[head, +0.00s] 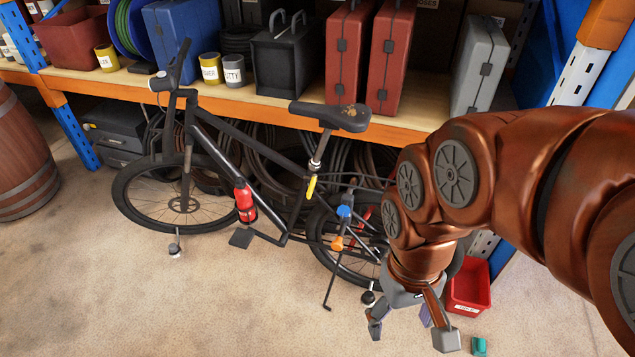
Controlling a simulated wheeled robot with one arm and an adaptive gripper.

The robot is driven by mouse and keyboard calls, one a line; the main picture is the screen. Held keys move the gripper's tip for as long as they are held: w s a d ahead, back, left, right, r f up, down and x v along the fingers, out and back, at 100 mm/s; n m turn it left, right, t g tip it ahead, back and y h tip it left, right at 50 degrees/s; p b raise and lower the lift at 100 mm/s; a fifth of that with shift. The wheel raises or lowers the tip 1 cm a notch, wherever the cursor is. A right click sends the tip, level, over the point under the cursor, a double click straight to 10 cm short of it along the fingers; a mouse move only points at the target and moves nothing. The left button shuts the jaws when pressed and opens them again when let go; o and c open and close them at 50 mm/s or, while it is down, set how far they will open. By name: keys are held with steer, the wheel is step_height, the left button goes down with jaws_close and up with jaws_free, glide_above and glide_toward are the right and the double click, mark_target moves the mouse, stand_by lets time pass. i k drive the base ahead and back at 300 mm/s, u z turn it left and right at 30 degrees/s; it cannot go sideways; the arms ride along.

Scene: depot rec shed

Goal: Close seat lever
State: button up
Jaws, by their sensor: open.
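A black bicycle (250,147) stands side-on in front of the shelving, with its saddle (330,116) at upper right. A small yellow lever (311,187) sits at the top of the seat tube, just below the silver seat post (316,160). It points roughly up and down; I cannot tell how far it stands off the frame. My gripper (410,331) is open and empty, pointing down near the floor, right of and below the rear wheel. It is well apart from the lever. My arm hides part of the bicycle's rear.
A blue and an orange clamp-like part (338,243) sit by the rear wheel. A red bin (469,286) and a small teal object (479,346) are on the floor beside my gripper. Shelving (420,123) with cases stands behind. The floor at front left is clear.

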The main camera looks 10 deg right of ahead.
mark_target(314, 177)
steer(key=u, duration=0.55)
steer(key=k, duration=0.65)
steer(key=u, duration=0.35)
steer(key=i, duration=1.3)
steer(key=z, duration=0.55)
